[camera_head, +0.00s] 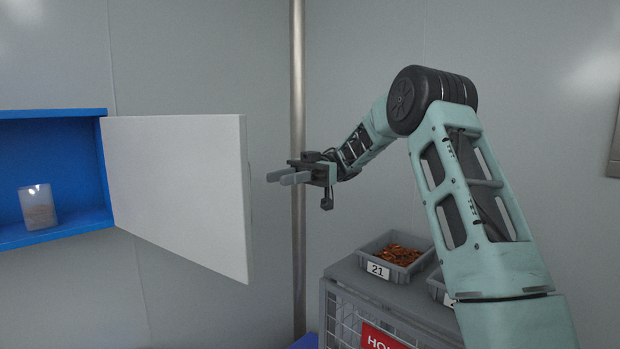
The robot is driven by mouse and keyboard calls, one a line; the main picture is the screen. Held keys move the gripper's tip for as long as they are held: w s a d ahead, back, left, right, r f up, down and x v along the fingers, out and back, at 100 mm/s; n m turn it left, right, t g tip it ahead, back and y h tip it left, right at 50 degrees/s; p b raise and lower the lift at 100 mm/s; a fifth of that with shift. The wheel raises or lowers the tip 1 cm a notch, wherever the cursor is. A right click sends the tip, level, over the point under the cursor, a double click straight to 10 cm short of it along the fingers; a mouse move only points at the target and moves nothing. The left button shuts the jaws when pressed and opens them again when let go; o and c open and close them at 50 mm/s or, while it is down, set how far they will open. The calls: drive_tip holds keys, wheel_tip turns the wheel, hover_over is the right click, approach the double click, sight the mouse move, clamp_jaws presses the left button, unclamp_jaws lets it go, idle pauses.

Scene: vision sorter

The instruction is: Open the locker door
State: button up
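The white locker door (175,185) stands swung well open on the right side of the blue locker (55,235). Its hinge edge is at the locker's right wall, and its free edge points toward the right. A thin part that may be the handle shows just past the free edge. My gripper (274,178) is to the right of that edge, with its fingers pointing left toward it. A small gap shows between the fingertips and the door in the picture. The fingers look empty, but their spacing is unclear at this angle.
A clear cup (38,207) with pale contents stands inside the locker. A vertical metal pole (298,90) rises behind my gripper. Below my arm, a grey cage cart (345,275) carries a bin (365,250) labelled 21 with brown pieces, and another bin (438,287).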

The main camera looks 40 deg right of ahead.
drive_tip(key=w+d, duration=0.1)
drive_tip(key=d, duration=0.7)
drive_tip(key=shift+b, duration=0.35)
